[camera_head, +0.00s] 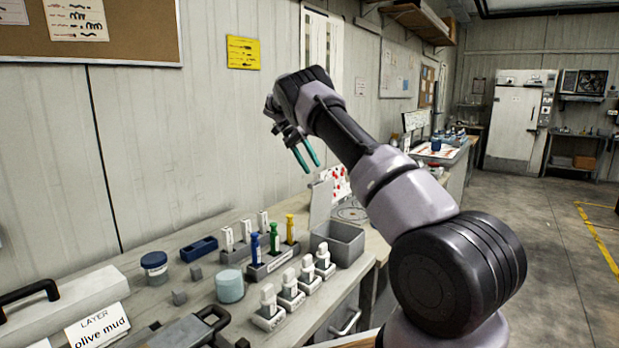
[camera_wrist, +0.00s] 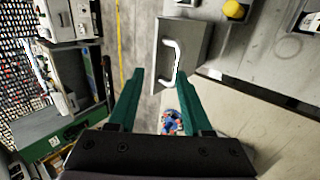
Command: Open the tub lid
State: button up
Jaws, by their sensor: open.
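My gripper (camera_head: 306,166) is raised above the far part of the bench, open and empty, with teal fingers pointing down. Its fingers also show in the wrist view (camera_wrist: 160,76), spread apart. A round jar with a dark blue lid (camera_head: 154,261) stands on the bench at the left, lid on. A pale blue round tub (camera_head: 230,286) stands nearer, its top apparently closed. I cannot tell which of these is the tub meant. My gripper is far from both and touches nothing.
A rack (camera_head: 272,264) holds blue, green and yellow tools. An open grey bin (camera_head: 338,243), a blue tray (camera_head: 199,249) and several white-topped blocks stand nearby. A sign reading "olive mud" (camera_head: 97,328) and black-handled boxes are at front left. A drawer handle (camera_wrist: 172,62) shows in the wrist view.

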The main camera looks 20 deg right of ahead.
jog(key=shift+r, duration=1.85)
jog(key=s+d+r+n+t+y, duration=0.2)
jog(key=s+r, duration=0.5)
jog(key=s, duration=0.1)
jog(key=s+d+r+n+t+y, duration=0.2)
jog(key=s+d+r+t, duration=0.1)
jog(key=s+r, duration=0.5)
jog(key=s+a+f+n+t+y, duration=0.1)
jog(key=s+a+t, duration=0.3)
jog(key=s, duration=0.8)
jog(key=s+a+f+n+t+y, duration=0.1)
jog(key=s+a+t, duration=0.3)
jog(key=s, duration=0.8)
jog(key=shift+s+a+f+y, duration=0.3)
jog(key=shift+a+f, duration=0.2)
